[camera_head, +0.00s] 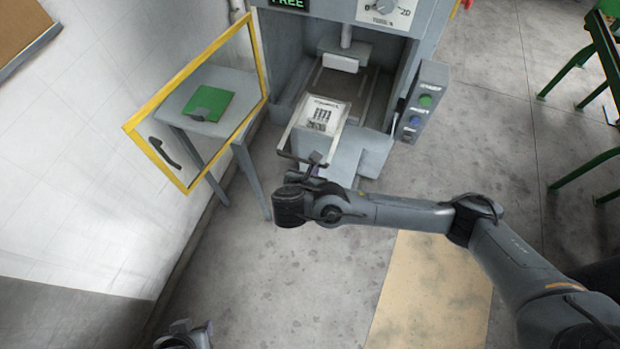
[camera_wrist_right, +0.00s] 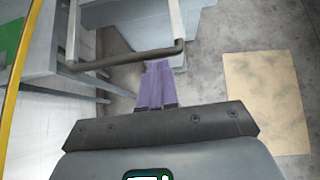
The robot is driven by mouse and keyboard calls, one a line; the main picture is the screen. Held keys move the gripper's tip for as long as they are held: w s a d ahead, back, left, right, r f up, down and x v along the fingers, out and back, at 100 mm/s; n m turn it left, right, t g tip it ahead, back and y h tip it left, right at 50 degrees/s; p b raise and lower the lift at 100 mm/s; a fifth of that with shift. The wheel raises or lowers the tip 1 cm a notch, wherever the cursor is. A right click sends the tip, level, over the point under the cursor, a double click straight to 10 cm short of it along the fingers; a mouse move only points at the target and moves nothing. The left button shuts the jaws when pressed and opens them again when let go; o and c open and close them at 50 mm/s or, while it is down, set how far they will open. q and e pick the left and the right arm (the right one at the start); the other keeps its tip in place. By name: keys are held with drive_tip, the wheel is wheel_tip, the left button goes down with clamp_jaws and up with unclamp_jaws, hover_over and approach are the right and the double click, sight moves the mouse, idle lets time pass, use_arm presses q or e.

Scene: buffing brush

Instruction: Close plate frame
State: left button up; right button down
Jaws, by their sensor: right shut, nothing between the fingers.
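The plate frame (camera_head: 333,107) is a pale, narrow frame around a plate with dark markings, on the grey base at the front of the machine. Its dark bar handle (camera_head: 299,159) sticks out at the near end and crosses the upper part of the right wrist view (camera_wrist_right: 120,59). My right gripper (camera_head: 319,168) is shut and empty, close to the handle; its purple fingers (camera_wrist_right: 155,84) appear just below the bar. I cannot tell whether they touch it. Only a grey part of my left arm shows at the bottom edge, and its fingers are out of view.
The machine's yellow-edged door (camera_head: 159,157) stands open at left, with a side table and a green plate (camera_head: 208,104) seen through it. A button box (camera_head: 421,101) is to the right of the plate frame.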

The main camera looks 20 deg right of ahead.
idle(0.3)
drive_tip(key=w+d+p, duration=0.2)
drive_tip(key=w+d, duration=0.3)
drive_tip(key=w, duration=0.1)
drive_tip(key=shift+w+d, duration=0.3)
drive_tip(key=shift+d, duration=0.1)
drive_tip(key=shift+s+a, duration=0.1)
